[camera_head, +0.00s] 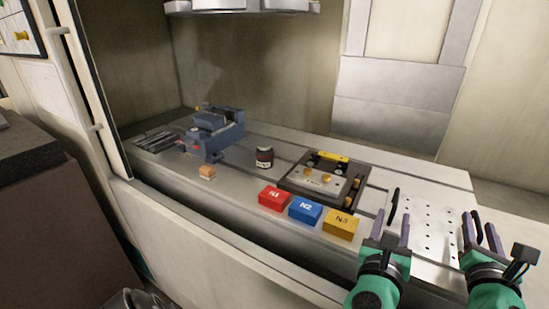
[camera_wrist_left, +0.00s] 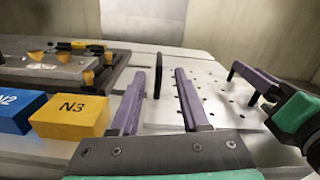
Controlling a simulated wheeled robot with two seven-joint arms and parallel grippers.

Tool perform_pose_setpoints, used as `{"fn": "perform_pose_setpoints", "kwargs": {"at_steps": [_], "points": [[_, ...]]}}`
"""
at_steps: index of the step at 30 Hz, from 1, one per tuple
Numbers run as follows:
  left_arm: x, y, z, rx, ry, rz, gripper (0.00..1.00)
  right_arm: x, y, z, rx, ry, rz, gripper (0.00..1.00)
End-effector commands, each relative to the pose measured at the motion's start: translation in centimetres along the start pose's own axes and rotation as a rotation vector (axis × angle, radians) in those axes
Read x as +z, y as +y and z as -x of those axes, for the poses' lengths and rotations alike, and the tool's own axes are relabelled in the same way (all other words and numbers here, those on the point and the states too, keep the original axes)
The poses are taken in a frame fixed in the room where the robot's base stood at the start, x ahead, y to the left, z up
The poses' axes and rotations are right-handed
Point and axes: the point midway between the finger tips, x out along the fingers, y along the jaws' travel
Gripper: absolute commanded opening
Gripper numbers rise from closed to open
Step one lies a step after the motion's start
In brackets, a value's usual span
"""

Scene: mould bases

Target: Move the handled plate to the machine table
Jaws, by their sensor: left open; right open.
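The handled plate (camera_head: 428,222) is a pale metal plate with rows of dark holes. It lies at the right end of the machine table (camera_head: 232,188), and also shows in the wrist view (camera_wrist_left: 212,97). Its black left handle (camera_wrist_left: 158,75) stands upright and appears between the open fingers of my left gripper (camera_head: 393,215); contact cannot be told. My right gripper (camera_head: 478,224) is open at the plate's right edge, with a black upright part between its fingers, seemingly the other handle. My grippers hide the plate's near corners.
Left of the plate are red N1 (camera_head: 273,198), blue N2 (camera_head: 305,210) and yellow N3 (camera_head: 341,223) blocks. Behind them is a dark mould base (camera_head: 296,183).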

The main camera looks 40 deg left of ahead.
Motion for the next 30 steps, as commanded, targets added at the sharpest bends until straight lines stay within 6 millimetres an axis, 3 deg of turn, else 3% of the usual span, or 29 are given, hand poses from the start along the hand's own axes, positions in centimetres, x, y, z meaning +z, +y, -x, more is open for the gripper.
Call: {"fn": "perform_pose_setpoints", "kwargs": {"at_steps": [5,8,15,20,30], "points": [[0.0,0.0,1.5,0.0,0.0,0.0,0.46,0.0,0.0,0.3,0.0,0.0,0.001,0.46],[0.0,0.0,1.5,0.001,0.0,0.0,0.46,-0.1,-0.1,1.7,0.0,0.001,0.001,0.46],[0.0,0.0,1.5,0.0,-0.001,0.0,0.46,-0.1,0.0,8.2,0.002,0.004,0.001,0.46],[0.0,0.0,1.4,0.0,-0.001,0.0,0.46,-0.1,0.0,11.3,0.001,0.001,0.0,0.46],[0.0,0.0,1.4,0.0,-0.001,0.0,0.46,0.0,0.0,12.1,0.0,-0.001,0.0,0.46]]}}
